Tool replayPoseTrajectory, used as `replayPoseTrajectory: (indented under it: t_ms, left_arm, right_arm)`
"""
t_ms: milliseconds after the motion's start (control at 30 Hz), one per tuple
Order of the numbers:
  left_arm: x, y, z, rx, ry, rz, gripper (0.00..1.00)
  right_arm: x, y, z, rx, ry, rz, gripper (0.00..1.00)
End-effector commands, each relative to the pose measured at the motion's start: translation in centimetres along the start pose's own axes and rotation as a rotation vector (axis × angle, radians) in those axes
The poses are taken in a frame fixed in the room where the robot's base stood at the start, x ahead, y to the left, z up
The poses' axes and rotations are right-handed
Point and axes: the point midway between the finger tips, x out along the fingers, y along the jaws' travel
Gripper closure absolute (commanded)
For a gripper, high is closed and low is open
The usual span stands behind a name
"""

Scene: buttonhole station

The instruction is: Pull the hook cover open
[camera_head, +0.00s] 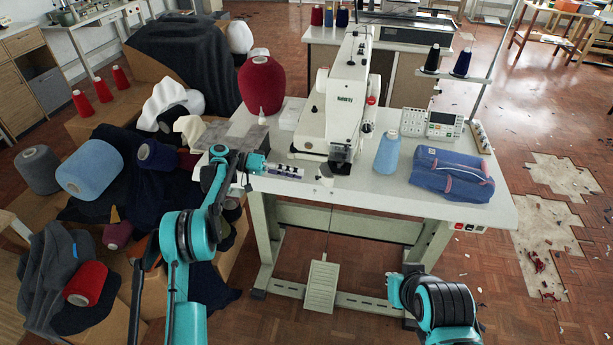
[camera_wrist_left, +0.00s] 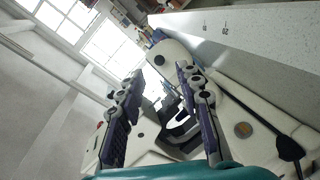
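The white sewing machine (camera_head: 345,95) stands on the pale table. My left gripper (camera_head: 302,172) is at the table's front edge, just left of the machine's lower front end. In the left wrist view its two dark fingers (camera_wrist_left: 159,72) are spread apart with nothing held. Between and beyond them shows the white machine body (camera_wrist_left: 235,100) with a dark gap and metal parts (camera_wrist_left: 178,122). I cannot clearly tell the hook cover from the machine body; a small white curved part (camera_head: 326,173) shows right of the gripper. My right arm shows at the bottom, without a clear gripper.
A light blue thread cone (camera_head: 387,153) and a blue bag (camera_head: 451,175) are on the table (camera_head: 375,196), right of the machine. A big red cone (camera_head: 262,85) stands behind the left arm. Cloth and cones are heaped left. A pedal (camera_head: 321,287) is below.

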Motion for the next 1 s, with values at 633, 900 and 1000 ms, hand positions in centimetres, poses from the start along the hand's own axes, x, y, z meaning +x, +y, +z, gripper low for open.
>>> replayPoseTrajectory:
  t_ms: [633, 900, 1000]
  left_arm:
    - [-7.0, 0.0, 0.0, -0.001, 0.000, 0.000, 0.65]
    - [-6.8, 1.1, -0.7, -0.023, -0.006, -0.035, 1.00]
    - [-6.3, 3.0, -1.5, -0.066, -0.016, -0.106, 1.00]
  right_arm:
    - [0.0, 0.0, 0.0, 0.000, 0.000, 0.000, 1.00]
    - [0.0, 0.0, 0.0, 0.000, 0.000, 0.000, 1.00]
    - [0.0, 0.0, 0.0, 0.000, 0.000, 0.000, 1.00]
